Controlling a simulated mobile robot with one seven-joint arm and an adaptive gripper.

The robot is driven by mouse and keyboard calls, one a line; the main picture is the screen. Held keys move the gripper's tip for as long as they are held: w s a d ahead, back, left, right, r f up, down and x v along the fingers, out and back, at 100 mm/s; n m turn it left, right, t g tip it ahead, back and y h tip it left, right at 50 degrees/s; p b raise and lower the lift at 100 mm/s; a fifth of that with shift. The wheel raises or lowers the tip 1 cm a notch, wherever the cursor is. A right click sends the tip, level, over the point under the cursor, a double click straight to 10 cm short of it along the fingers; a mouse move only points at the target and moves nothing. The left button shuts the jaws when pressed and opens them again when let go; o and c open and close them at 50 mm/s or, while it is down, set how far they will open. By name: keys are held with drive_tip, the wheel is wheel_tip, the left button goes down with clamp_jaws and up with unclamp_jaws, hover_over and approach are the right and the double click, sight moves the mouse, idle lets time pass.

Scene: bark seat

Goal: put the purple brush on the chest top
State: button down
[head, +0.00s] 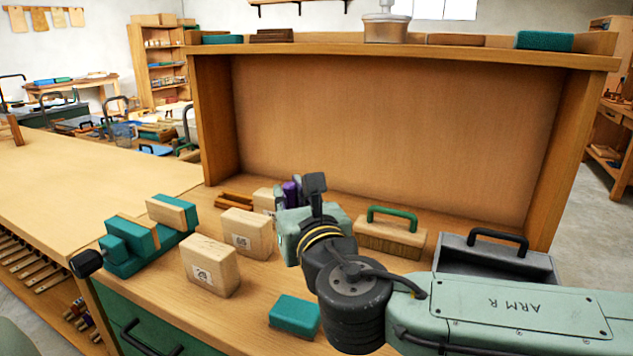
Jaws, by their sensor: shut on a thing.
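A purple piece (291,193), likely part of the purple brush, shows just left of my gripper's black finger. My gripper (302,190) is low over the wooden worktop, seen from behind, and is shut on this purple piece. The gripper body and wrist hide most of it, so I cannot tell whether it touches the worktop.
Pale wooden blocks (210,265) and teal blocks (295,316) stand left and front. A green-handled brush (391,233) and a grey toolbox (497,257) are to the right. A raised wooden shelf (400,49) with a back panel stands behind. The left bench (80,175) is largely clear.

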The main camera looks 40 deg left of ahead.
drive_tip(key=p, duration=0.1)
drive_tip(key=w+p, duration=0.1)
drive_tip(key=p, duration=0.1)
drive_tip(key=shift+w+a+r, duration=0.1)
drive_tip(key=shift+a+r, duration=0.1)
drive_tip(key=shift+r, duration=0.15)
drive_tip(key=w+a+f+p, duration=0.1)
drive_tip(key=w+f+p, duration=0.4)
drive_tip(key=w, duration=0.3)
drive_tip(key=shift+a+f, duration=0.15)
drive_tip(key=shift+a, duration=0.1)
drive_tip(key=shift+f, duration=0.1)
drive_tip(key=shift+f+b, duration=0.15)
drive_tip(key=shift+b, duration=0.15)
drive_tip(key=c, duration=1.5)
unclamp_jaws()
drive_tip(key=shift+c, duration=0.2)
drive_tip(key=shift+r, duration=0.2)
